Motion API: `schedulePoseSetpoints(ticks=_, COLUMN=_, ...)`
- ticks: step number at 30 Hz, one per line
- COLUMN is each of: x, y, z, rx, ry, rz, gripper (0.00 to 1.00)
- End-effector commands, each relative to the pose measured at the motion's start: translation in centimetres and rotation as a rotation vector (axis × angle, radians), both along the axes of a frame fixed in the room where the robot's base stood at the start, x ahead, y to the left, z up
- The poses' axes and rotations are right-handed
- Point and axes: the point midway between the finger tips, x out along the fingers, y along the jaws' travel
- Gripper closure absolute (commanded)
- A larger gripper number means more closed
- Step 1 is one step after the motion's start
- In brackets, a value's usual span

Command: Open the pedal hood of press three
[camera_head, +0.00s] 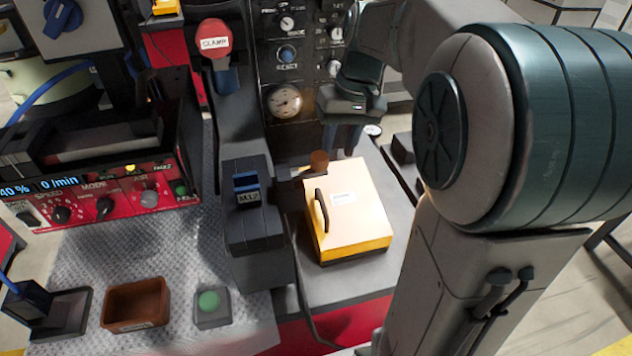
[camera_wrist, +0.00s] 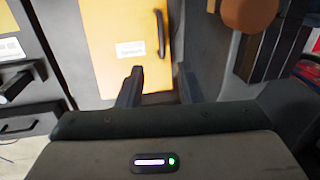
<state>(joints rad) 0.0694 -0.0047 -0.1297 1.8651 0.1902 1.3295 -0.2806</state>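A yellow hood (camera_head: 352,215) with a black bar handle (camera_head: 321,210) and a small white label sits closed on the grey bench. I take it to be the pedal hood; its label is too small to read. In the wrist view the hood (camera_wrist: 112,55) fills the upper middle, with its handle (camera_wrist: 160,35) at its right edge. My gripper (camera_head: 342,142) is above the bench at the hood's far end, touching nothing that I can see. In the wrist view its two fingers (camera_wrist: 160,88) stand apart with nothing between them, and the handle lies beyond them.
A brown round knob (camera_head: 319,160) stands just behind the hood. A dark block marked M12 (camera_head: 252,212) is to its left.

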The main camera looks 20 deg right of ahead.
Motion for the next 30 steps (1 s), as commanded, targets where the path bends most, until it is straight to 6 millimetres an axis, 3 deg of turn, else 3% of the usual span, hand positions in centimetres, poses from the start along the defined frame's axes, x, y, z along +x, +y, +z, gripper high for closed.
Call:
schedulePoseSetpoints(ticks=5, x=0.0, y=0.8, z=-1.5, rx=0.001, ry=0.003, rz=0.012, gripper=0.68)
schedulePoseSetpoints(ticks=21, x=-0.2, y=3.0, z=-11.8, rx=0.001, ry=0.004, rz=0.018, gripper=0.68)
schedulePoseSetpoints(ticks=30, x=-0.1, y=3.3, z=-13.5, rx=0.000, ry=0.000, rz=0.016, gripper=0.68)
